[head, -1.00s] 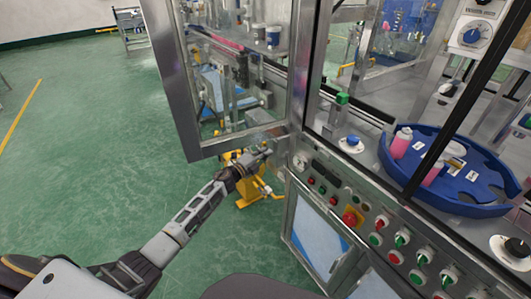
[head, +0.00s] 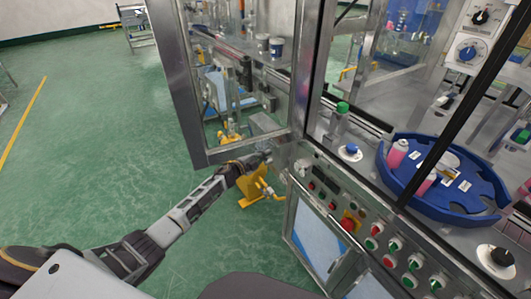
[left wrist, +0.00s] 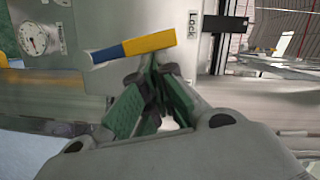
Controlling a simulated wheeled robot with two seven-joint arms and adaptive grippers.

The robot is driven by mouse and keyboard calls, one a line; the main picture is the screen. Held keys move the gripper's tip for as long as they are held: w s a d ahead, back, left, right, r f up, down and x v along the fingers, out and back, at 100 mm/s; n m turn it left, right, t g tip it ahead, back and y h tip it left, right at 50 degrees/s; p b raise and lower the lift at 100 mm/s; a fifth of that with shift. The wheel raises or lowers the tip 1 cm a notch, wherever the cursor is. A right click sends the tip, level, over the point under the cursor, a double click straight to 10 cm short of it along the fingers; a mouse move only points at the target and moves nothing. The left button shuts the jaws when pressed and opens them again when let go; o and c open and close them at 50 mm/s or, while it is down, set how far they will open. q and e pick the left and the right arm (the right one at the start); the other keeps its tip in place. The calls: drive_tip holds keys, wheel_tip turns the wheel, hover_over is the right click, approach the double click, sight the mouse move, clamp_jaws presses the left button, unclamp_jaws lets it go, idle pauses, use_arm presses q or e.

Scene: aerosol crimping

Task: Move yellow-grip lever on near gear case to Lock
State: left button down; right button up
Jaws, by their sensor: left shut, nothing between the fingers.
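In the left wrist view, the lever has a yellow grip (left wrist: 150,43) and a blue section (left wrist: 107,54) to its left. It lies nearly level in the picture, across the front of a grey case (left wrist: 75,75). A "Lock" label (left wrist: 192,24) stands just right of the yellow end. My left gripper (left wrist: 156,66) is shut and empty, its green-padded fingers meeting just below the yellow grip; I cannot tell whether they touch it. In the head view, my left gripper (head: 264,158) is beside the machine's corner, and the lever cannot be made out. My right gripper is not in view.
A round gauge (left wrist: 35,40) is at the left of the wrist view. In the head view, a framed glass door (head: 180,80) stands above my left gripper, a button panel (head: 365,228) is to its right, and a yellow stand (head: 262,187) is below. Green floor (head: 90,170) is clear at left.

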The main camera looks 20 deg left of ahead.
use_arm(q)
drive_tip(key=shift+w+a+n+p, duration=0.35)
drive_tip(key=shift+w+a+n, duration=0.2)
drive_tip(key=shift+a, duration=0.25)
drive_tip(key=shift+w+a+r, duration=0.1)
drive_tip(key=shift+w+a, duration=0.05)
drive_tip(key=v, duration=1.2)
idle(1.0)
